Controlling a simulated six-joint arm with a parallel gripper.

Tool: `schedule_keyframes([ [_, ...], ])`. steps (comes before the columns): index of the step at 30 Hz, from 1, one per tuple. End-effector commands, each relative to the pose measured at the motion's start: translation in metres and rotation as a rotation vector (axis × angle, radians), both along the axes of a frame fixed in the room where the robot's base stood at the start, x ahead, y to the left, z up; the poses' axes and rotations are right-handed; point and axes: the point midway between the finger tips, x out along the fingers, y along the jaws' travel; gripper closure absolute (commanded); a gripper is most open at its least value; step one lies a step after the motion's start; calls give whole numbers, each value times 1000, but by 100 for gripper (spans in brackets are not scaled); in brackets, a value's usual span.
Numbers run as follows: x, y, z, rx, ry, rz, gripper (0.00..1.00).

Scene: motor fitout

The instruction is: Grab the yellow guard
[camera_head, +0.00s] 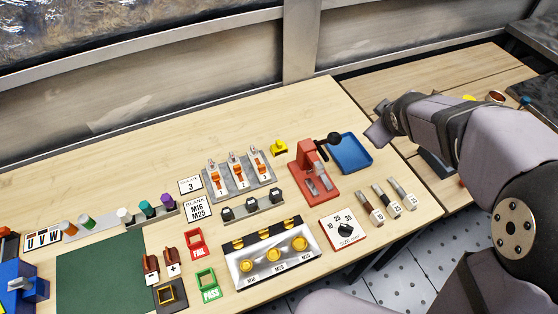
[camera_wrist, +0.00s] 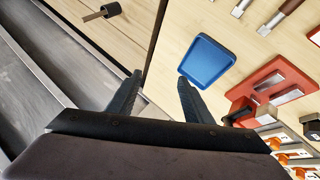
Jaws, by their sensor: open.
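A small yellow piece (camera_head: 279,147) sits on the table behind the red press, left of the blue tray; it may be the guard. Another bit of yellow (camera_head: 468,97) shows on the right-hand table, mostly hidden behind my arm, and I cannot tell its shape. My gripper (camera_head: 377,127) is above the right side of the table, just right of the blue tray. In the wrist view my gripper (camera_wrist: 159,80) has its two fingers apart with nothing between them. No yellow guard can be made out in the wrist view.
The blue tray (camera_head: 352,154) is empty; the red press (camera_head: 314,172) stands left of it. A grey rack with orange levers (camera_head: 238,177) and a plate with yellow knobs (camera_head: 272,255) fill the middle. A black-handled tool (camera_wrist: 112,9) lies on the adjoining table.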

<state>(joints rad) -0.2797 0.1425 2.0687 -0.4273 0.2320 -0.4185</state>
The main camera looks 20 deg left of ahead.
Motion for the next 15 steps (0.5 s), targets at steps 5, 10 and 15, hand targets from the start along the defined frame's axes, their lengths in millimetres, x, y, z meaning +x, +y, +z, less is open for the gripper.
schedule_keyframes([
  [5,48,80,-3,-89,-223,301,54],
  [10,65,147,0,-122,-352,472,54],
  [15,54,184,-11,-6,-224,374,54],
])
